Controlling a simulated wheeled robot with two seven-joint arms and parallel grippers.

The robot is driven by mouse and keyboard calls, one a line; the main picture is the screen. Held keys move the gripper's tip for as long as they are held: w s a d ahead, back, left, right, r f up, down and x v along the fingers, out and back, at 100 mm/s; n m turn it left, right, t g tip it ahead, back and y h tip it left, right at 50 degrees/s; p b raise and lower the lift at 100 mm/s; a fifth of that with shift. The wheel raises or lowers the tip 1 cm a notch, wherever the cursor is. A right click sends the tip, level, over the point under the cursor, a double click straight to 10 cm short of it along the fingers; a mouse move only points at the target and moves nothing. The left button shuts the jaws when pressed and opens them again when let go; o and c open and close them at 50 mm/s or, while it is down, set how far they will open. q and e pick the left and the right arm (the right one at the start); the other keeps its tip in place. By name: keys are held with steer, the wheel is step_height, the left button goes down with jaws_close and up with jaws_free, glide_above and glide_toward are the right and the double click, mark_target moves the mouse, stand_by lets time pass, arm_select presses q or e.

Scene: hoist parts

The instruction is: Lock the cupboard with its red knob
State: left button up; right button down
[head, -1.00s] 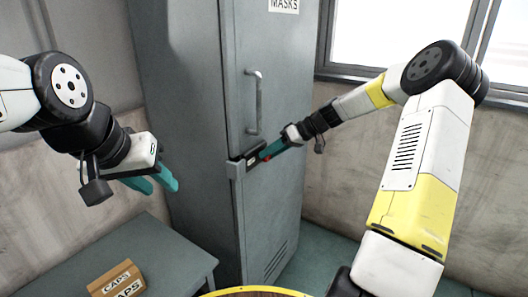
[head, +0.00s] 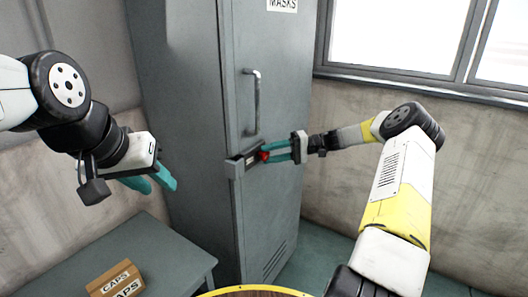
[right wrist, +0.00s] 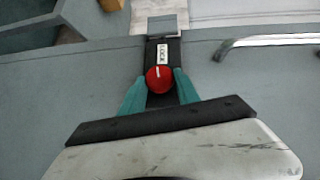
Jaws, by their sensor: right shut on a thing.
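The grey cupboard (head: 185,130) stands upright with its door closed. A dark lock plate (head: 237,162) sits on the door below the handle. The red knob (head: 264,156) is on this plate, and in the right wrist view the knob (right wrist: 159,79) shows a white mark pointing up towards a small white label. My right gripper (head: 272,152) is shut on the knob, its teal fingers on either side in the right wrist view (right wrist: 160,85). My left gripper (head: 150,183) is open and empty, left of the cupboard above the table.
A vertical door handle (head: 257,103) is above the lock plate. A grey table (head: 170,258) at lower left carries a brown CAPS box (head: 115,280). A window (head: 400,35) is at the upper right. The wall right of the cupboard is clear.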

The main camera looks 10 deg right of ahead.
steer(key=shift+f+m+y, duration=0.2)
steer(key=shift+m+y, duration=0.5)
steer(key=c, duration=0.9)
jaws_free()
steer(key=d, duration=0.8)
steer(key=shift+w, duration=0.3)
